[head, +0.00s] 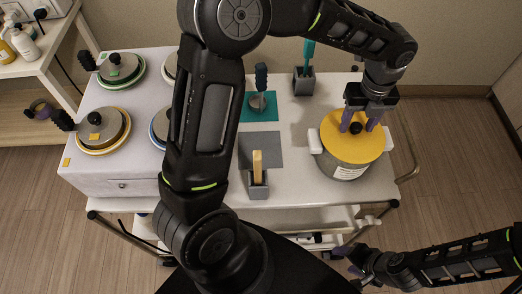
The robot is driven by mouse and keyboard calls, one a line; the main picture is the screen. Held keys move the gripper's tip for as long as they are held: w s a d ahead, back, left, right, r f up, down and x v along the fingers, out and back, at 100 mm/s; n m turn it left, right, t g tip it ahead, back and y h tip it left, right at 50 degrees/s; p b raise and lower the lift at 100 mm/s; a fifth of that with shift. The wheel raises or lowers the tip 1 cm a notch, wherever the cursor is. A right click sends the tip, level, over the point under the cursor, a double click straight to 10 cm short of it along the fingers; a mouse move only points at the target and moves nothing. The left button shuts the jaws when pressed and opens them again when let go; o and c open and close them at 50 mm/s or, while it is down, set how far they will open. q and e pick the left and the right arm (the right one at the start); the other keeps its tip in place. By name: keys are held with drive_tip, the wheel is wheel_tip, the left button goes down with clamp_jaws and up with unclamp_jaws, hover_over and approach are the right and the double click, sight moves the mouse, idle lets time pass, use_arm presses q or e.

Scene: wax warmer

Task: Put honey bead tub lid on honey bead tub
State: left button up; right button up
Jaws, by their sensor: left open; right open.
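The honey bead tub (347,171) is a grey round pot with white side handles and a white label, standing at the right end of the cart top. Its yellow round lid (336,138) with a black knob (355,128) lies over the tub's opening. I cannot tell whether it is fully seated. My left gripper (359,127) points down from above, its purple fingers open on either side of the knob. My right gripper (345,262) is open and empty, low in front of the cart at the right.
The warmer block (118,185) with several lidded pots fills the left of the cart. A grey holder with a wooden stick (258,180), a teal mat (259,140) with a tool, and another holder (304,82) stand mid-cart. My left arm hides part of the warmer.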

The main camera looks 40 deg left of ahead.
use_arm(q)
drive_tip(key=shift+r, duration=0.1)
use_arm(e)
drive_tip(key=shift+r, duration=0.1)
idle(0.4)
use_arm(q)
drive_tip(key=shift+r+p, duration=1.15)
drive_tip(key=shift+r, duration=2.75)
use_arm(e)
drive_tip(key=shift+r, duration=1.1)
use_arm(q)
wheel_tip(320, 180, up, 8)
use_arm(e)
drive_tip(key=shift+s+d+f, duration=0.45)
drive_tip(key=shift+s+f, duration=0.05)
drive_tip(key=shift+f, duration=0.05)
